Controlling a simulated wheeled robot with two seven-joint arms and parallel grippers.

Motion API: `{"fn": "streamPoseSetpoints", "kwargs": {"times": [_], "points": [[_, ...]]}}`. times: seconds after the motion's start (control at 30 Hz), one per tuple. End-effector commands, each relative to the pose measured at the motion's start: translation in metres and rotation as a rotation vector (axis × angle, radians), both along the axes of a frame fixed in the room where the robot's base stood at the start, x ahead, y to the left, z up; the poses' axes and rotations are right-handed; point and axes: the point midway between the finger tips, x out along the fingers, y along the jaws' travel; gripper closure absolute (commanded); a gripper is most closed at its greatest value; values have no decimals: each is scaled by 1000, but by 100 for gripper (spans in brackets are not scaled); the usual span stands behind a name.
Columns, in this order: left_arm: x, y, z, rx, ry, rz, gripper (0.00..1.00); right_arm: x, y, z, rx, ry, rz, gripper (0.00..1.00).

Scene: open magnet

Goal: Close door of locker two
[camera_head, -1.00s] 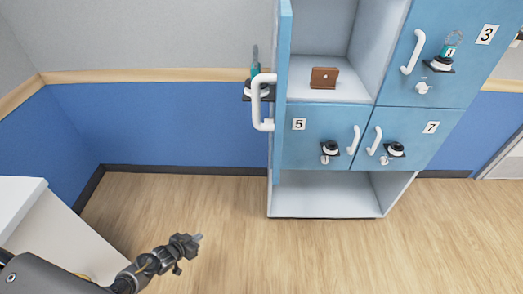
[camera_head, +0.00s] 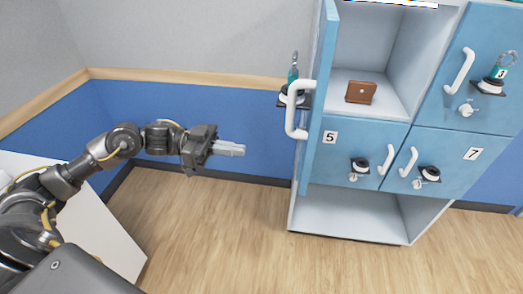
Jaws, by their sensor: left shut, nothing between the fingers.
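The blue locker door (camera_head: 322,100) at the upper left of the locker block stands swung open, seen nearly edge-on. Its number is not visible. Its white handle (camera_head: 293,110) and a black lock with a teal piece (camera_head: 293,92) face left. Behind the door is an open compartment with a brown wallet-like item (camera_head: 361,92) on its floor. My left gripper (camera_head: 242,149) is shut and empty, pointing right, to the left of and a little below the handle, apart from it. My right gripper is not in view.
Shut doors 5 (camera_head: 345,150) and 7 (camera_head: 460,158) sit below, and shut door 3 (camera_head: 480,70) at right. An open bottom shelf (camera_head: 350,212) is under them. A white cabinet (camera_head: 100,220) stands at lower left. The wooden floor (camera_head: 220,235) between is clear.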

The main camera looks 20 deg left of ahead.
Motion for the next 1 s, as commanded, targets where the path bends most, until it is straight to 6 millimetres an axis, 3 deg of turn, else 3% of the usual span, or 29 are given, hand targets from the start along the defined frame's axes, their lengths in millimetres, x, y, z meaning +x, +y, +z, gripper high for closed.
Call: {"fn": "streamPoseSetpoints", "kwargs": {"times": [0.4, 0.6, 0.8, 1.0], "points": [[18, -79, 6, -5, -2, 0, 100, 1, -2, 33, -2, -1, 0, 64], [25, -109, 5, -3, -2, 1, 100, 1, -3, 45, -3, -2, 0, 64], [29, -124, 2, -2, -2, 2, 100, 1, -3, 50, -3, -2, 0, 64], [30, -127, 0, 0, -2, 3, 100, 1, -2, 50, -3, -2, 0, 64]]}}
